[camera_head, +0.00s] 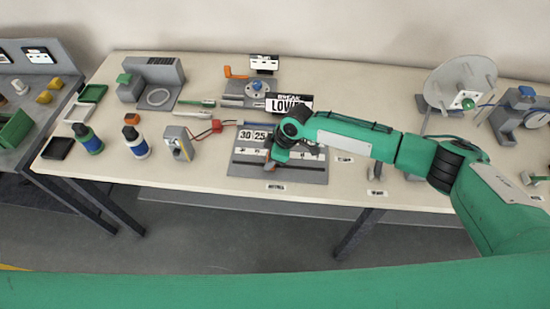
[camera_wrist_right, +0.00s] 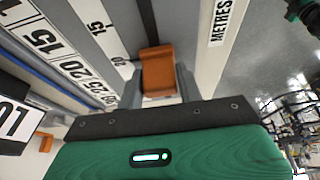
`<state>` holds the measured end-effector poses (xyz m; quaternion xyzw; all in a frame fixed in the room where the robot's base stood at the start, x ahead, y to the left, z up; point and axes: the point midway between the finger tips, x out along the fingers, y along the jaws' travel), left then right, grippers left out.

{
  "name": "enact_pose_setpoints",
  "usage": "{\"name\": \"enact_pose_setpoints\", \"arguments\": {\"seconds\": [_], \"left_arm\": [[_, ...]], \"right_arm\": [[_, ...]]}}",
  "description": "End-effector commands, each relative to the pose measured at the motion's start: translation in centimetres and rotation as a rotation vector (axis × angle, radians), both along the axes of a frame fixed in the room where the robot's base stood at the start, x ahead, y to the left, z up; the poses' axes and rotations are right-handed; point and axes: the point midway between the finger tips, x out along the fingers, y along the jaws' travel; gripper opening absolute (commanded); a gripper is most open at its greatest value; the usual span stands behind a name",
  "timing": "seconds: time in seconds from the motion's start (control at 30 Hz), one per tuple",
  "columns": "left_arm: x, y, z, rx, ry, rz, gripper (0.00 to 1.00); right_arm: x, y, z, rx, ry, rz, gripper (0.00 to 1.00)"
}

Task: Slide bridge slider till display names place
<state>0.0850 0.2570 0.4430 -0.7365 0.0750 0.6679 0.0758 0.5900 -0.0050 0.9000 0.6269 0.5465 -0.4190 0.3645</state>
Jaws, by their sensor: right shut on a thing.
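The bridge slider's orange block (camera_wrist_right: 157,72) sits on a dark slot in the grey bridge board (camera_head: 250,173). My right gripper (camera_wrist_right: 158,88) is shut on this block, one finger on each side. In the head view, my right gripper (camera_head: 276,158) reaches down to the board from the right and hides most of the slider. My left gripper is not in view.
Number plates (camera_head: 252,135) reading 30 and 25 stand along the board's back. A grey meter box (camera_head: 178,143) with red clips is to the left, beside two bottles (camera_head: 136,142). A large disc stand (camera_head: 462,85) is at the right.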

Motion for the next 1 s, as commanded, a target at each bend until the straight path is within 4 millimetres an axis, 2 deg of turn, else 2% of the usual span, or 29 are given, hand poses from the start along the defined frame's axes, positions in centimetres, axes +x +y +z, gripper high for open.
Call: {"name": "enact_pose_setpoints", "arguments": {"seconds": [0.17, 0.2, 0.27, 0.3, 0.67, 0.83, 1.0], "left_arm": [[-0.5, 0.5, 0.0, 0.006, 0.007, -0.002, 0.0], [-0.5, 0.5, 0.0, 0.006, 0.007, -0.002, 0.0], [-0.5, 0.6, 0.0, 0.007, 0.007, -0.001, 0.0], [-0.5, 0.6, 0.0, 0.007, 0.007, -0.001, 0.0], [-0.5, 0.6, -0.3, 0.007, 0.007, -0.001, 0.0], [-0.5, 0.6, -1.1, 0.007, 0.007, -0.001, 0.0], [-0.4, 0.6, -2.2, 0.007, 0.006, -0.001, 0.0]], "right_arm": [[0.1, -0.1, 0.1, 0.0, -0.002, -0.001, 0.0], [0.1, -0.1, 0.1, 0.0, -0.002, -0.001, 0.4], [0.1, -0.1, 0.1, 0.0, -0.002, -0.001, 0.52], [0.1, -0.1, 0.1, 0.0, -0.002, -0.001, 0.55], [0.0, -0.3, 0.5, 0.001, -0.001, 0.001, 0.55], [-0.1, -1.3, 2.7, 0.0, -0.004, 0.002, 0.55], [-0.3, -2.9, 6.4, 0.0, -0.005, 0.0, 0.55]]}}
